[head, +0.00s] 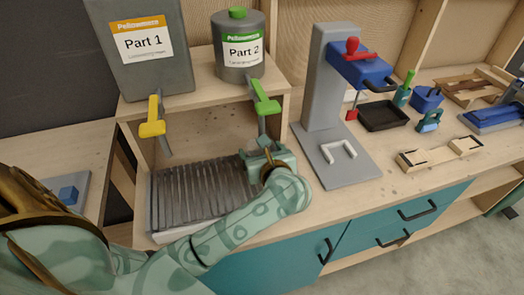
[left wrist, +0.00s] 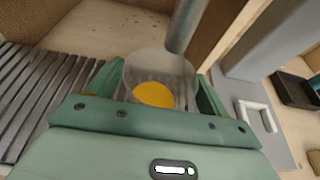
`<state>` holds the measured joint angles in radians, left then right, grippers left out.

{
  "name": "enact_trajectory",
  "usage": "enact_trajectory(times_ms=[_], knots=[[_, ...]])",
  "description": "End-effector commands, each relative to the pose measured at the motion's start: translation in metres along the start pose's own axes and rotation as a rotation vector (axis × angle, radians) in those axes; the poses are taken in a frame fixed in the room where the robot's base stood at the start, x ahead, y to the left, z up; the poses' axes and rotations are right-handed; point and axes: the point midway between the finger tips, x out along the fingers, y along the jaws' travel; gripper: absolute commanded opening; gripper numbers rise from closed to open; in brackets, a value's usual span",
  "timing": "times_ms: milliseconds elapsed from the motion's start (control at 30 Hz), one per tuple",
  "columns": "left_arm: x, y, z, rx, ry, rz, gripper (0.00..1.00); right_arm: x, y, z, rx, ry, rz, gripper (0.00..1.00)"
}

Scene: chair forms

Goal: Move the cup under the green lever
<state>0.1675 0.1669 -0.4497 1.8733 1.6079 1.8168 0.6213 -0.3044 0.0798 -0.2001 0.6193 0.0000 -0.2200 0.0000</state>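The clear cup (left wrist: 160,72) with yellow liquid in its bottom is between the fingers of my left gripper (left wrist: 158,88) in the left wrist view. The fingers appear to press on both its sides. In the head view the left gripper (head: 262,157) is over the right end of the slatted grey tray, and the cup cannot be made out. The green lever (head: 265,98) is on the tap of the Part 2 container (head: 238,60). Its grey spout (left wrist: 186,22) comes down close to the cup's far rim. My right gripper is not in view.
The Part 1 container (head: 143,50) with a yellow lever (head: 153,120) stands to the left on the shelf. The slatted tray (head: 160,232) lies below both taps. A grey press stand (head: 322,90) with a blue head stands close on the right. Several small items lie further right.

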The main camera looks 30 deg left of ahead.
Motion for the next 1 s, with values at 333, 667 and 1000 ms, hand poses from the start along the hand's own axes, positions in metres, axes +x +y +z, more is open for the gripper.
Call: enact_trajectory(times_ms=[333, 667, 1000], knots=[[-0.002, 0.0, 0.005, 0.0, -0.001, -0.001, 0.82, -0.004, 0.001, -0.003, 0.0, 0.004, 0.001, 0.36], [-0.07, 0.0, 0.007, -0.002, 0.004, -0.002, 0.82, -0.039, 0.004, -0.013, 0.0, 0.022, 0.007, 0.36], [-0.119, 0.0, 0.004, -0.001, 0.001, 0.0, 0.82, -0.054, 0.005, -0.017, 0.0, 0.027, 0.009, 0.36]])
